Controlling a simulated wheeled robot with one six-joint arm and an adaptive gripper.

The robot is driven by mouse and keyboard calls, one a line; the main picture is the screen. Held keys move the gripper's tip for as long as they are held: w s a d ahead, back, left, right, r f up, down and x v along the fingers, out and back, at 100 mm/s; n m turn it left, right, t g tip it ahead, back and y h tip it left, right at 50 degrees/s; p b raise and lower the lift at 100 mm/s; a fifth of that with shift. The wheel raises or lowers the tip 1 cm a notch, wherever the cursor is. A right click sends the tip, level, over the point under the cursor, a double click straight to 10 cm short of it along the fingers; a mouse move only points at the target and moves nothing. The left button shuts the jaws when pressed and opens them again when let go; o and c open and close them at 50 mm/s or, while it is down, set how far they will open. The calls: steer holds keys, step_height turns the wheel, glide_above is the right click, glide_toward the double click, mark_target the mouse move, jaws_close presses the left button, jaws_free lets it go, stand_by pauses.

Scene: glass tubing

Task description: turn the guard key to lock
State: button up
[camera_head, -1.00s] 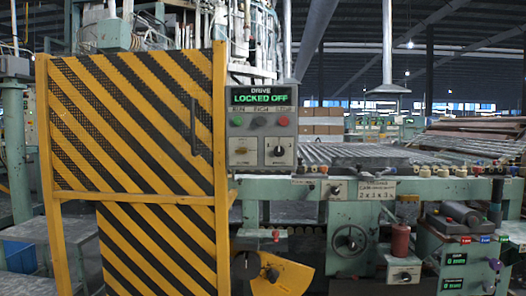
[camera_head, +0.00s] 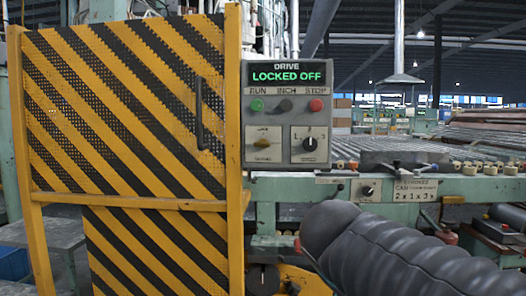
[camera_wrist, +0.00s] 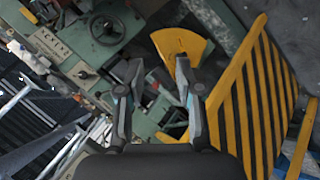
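The grey control panel (camera_head: 287,115) in the head view carries a green display reading DRIVE LOCKED OFF. A small yellow key-like switch (camera_head: 263,143), which looks like the guard key, sits at its lower left with small labels I cannot read for certain. A black selector knob (camera_head: 310,144) is to its right. My gripper (camera_wrist: 157,78) shows in the wrist view with its two fingers spread apart and nothing between them. It is not visible in the head view. I cannot make out the key in the wrist view.
A yellow-and-black striped guard gate (camera_head: 130,110) with a dark handle stands left of the panel. My grey arm fills the lower right of the head view. The green machine frame (camera_head: 440,190) runs right. The wrist view shows a yellow quadrant plate (camera_wrist: 180,42) and handwheel (camera_wrist: 107,28).

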steer(key=w+a+r+n+t+h, duration=0.2)
steer(key=w+a+r+n+t, duration=0.1)
steer(key=w+a+r, duration=0.45)
steer(key=n+t+h+b, duration=0.1)
steer(key=n+t+b, duration=0.15)
steer(key=t, duration=0.35)
glide_toward(260, 145)
steer(key=shift+n, duration=0.25)
steer(key=p+x, duration=0.2)
steer(key=x, duration=0.8)
steer(key=shift+w, duration=0.1)
jaws_close()
